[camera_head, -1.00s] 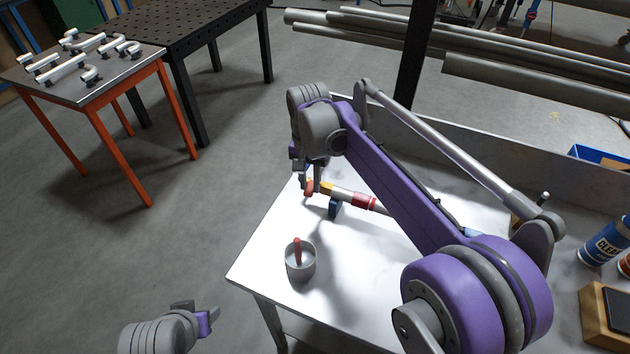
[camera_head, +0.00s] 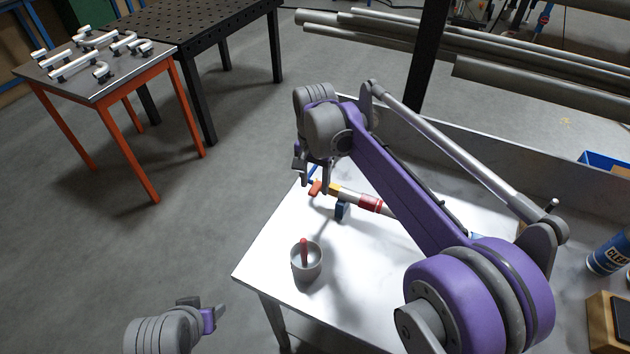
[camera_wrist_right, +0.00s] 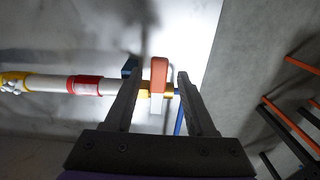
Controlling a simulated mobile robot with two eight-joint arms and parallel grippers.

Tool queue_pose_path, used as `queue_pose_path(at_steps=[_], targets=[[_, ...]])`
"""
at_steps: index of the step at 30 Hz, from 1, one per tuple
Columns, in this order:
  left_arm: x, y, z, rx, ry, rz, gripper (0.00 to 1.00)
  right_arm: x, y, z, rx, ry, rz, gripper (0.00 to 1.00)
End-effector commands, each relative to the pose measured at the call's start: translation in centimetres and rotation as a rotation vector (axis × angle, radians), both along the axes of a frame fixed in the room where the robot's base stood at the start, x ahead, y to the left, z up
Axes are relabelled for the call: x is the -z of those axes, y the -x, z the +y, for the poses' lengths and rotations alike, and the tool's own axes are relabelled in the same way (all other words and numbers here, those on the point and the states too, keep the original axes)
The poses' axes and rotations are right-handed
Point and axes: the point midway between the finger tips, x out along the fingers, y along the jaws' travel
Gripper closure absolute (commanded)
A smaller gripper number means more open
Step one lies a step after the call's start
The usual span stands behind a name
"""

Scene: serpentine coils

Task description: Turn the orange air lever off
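The orange air lever (camera_head: 316,188) sits at the left end of a pipe (camera_head: 350,195) with yellow and red bands, above the white table. In the right wrist view, the orange lever (camera_wrist_right: 159,73) stands between the fingers of my right gripper (camera_wrist_right: 158,88), with gaps on both sides. The right gripper (camera_head: 309,178) is open beside the pipe end in the head view. The yellow fitting and a blue piece (camera_wrist_right: 178,112) show behind the lever. My left gripper (camera_head: 205,314) is low at the left, away from the table; its finger opening is unclear.
A grey cup (camera_head: 306,264) with a red-handled item stands near the table's front edge. A blue support (camera_head: 342,210) holds the pipe. A spray can (camera_head: 608,252) and wooden block are at the right. The front of the table is mostly clear.

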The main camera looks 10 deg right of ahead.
Motion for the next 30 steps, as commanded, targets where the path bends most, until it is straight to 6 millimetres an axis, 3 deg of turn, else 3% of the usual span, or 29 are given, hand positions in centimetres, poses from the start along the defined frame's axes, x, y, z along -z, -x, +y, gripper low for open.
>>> queue_pose_path(at_steps=[11, 24, 30], targets=[[-0.1, 0.0, 0.0, 0.000, 0.000, 0.000, 0.45, -0.5, 0.0, 0.0, -0.001, 0.001, 0.001, 0.43], [-1.0, -0.4, 0.0, 0.000, 0.000, -0.008, 0.45, -8.6, 0.0, 0.0, -0.001, 0.000, 0.000, 0.43], [-1.3, -0.6, 0.0, 0.000, 0.000, -0.011, 0.45, -10.6, 0.0, 0.0, -0.001, 0.001, 0.001, 0.43]])
